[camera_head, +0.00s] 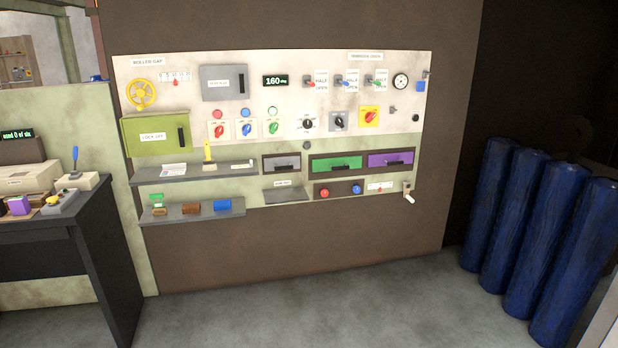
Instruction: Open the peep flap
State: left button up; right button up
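No panel can be read for certain as the peep flap. One candidate is a grey hinged-looking panel (225,92) at the upper left of the wall board, with a small white label and a dark handle at its right edge; it looks shut. Another is a dark grey plate (288,196) low in the middle of the board, under a small label too blurred to read; I cannot tell whether it is a flap or a shelf. Neither of my grippers is in view.
Around them are a yellow handwheel (141,94), a green lock-off door (155,134), knobs, drawers (336,163) and shelves (195,211). A dark table (62,229) stands at left, blue rolls (538,240) at right. The floor (320,310) before the board is clear.

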aim_at(224, 82)
jog(key=i+z, duration=0.25)
jog(key=i, duration=1.3)
jog(key=i+l+u, duration=0.1)
jog(key=i+u, duration=0.15)
jog(key=i, duration=0.2)
jog(key=i+l+u, duration=0.3)
jog(key=i, duration=0.15)
jog(key=i+l+u, duration=0.25)
jog(key=i, duration=0.2)
